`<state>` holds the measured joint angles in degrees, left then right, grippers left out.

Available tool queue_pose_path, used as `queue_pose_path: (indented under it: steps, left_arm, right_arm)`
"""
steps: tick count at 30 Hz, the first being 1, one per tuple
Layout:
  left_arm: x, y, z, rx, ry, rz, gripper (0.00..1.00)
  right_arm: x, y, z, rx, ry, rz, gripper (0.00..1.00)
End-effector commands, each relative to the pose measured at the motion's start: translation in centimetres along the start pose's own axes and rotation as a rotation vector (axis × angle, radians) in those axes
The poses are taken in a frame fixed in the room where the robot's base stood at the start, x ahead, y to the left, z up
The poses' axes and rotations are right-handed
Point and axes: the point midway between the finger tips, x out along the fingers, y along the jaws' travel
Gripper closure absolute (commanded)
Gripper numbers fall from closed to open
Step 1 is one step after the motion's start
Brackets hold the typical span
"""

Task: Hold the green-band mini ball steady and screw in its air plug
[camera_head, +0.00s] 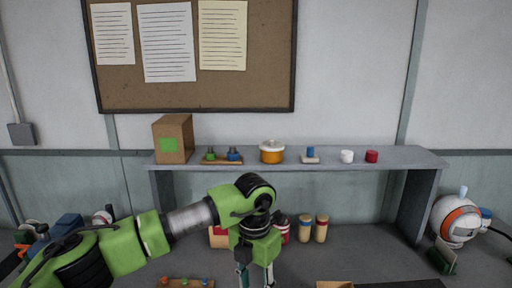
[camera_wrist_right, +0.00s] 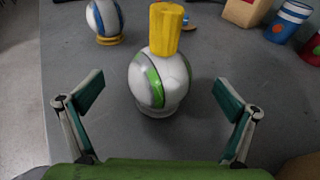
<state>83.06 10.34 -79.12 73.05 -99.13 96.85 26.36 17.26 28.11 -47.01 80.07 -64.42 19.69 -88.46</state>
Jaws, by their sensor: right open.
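The green-band mini ball (camera_wrist_right: 146,75), white with a green stripe, rests on a low ring stand (camera_wrist_right: 158,110) on the grey bench in the right wrist view. A yellow faceted piece (camera_wrist_right: 165,28) stands upright on its top; I cannot tell whether it is the air plug or how deep it sits. My right gripper (camera_wrist_right: 160,88) is open, its fingers to either side of the ball, apart from it. In the head view my left gripper (camera_head: 256,274) points down at the bottom edge, its fingertips cut off. The green-band ball is not visible there.
A blue-striped ball on a yellow ring (camera_wrist_right: 106,20) stands behind left in the wrist view; blue (camera_wrist_right: 288,22) and red (camera_wrist_right: 312,48) jars stand at right. An orange-band ball (camera_head: 458,220) is far right in the head view. A shelf (camera_head: 320,160) spans the back.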

Motion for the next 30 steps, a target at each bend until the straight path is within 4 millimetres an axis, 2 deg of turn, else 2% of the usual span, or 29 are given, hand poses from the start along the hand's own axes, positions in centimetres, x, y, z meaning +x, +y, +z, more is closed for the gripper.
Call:
queue_pose_path:
  steps: [5, 15, 21, 30]
  left_arm:
    - [0.0, 0.0, 0.0, 0.0, 0.0, 0.0, 0.65]
    - [0.0, 0.0, 0.0, 0.0, 0.0, 0.0, 0.65]
    - [0.0, 0.0, 0.0, 0.0, 0.0, 0.0, 0.65]
    - [0.0, 0.1, 0.0, -0.003, -0.001, -0.002, 0.65]
  right_arm:
    - [-0.6, -0.2, 1.9, -0.009, 0.0, 0.001, 0.0]
    - [-2.3, -0.2, 7.2, -0.012, -0.001, -0.001, 0.0]
    - [-2.4, 0.0, 8.7, -0.011, -0.002, 0.004, 0.0]
    - [-2.8, -0.1, 9.4, -0.001, -0.002, 0.0, 0.0]
